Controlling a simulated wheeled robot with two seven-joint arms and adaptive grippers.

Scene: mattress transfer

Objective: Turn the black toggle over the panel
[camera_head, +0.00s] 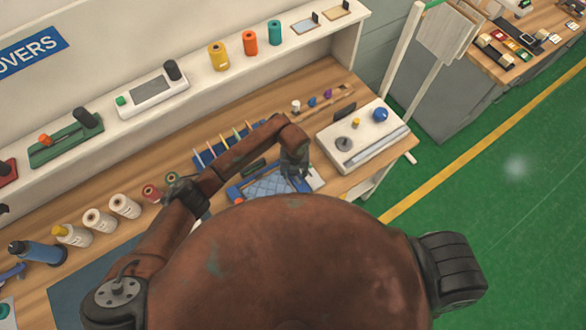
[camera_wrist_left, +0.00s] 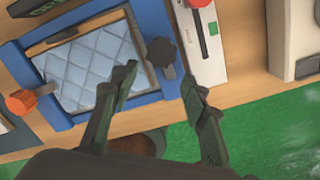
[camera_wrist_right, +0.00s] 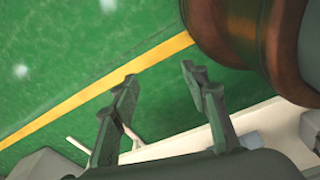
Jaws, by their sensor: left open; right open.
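The blue frame (camera_wrist_left: 72,121) holds a light-blue quilted panel (camera_wrist_left: 95,65); in the head view the frame (camera_head: 236,192) lies on the wooden bench, partly hidden by my left arm. The black toggle (camera_wrist_left: 161,52) sits on the frame's right side in the left wrist view. An orange toggle (camera_wrist_left: 20,102) is on the opposite side. My left gripper (camera_wrist_left: 160,77) is open, its fingertips on either side of the black toggle's lower end in the picture; contact cannot be told. In the head view it hangs above the frame (camera_head: 296,168). My right gripper (camera_wrist_right: 158,72) is open and empty over the green floor.
A white slide-like device (camera_wrist_left: 208,45) lies close beside the frame. A white box with a blue knob (camera_head: 380,114) stands further right on the bench. Thread spools (camera_head: 124,206) stand to the left. Green floor (camera_head: 500,185) is open beyond the bench.

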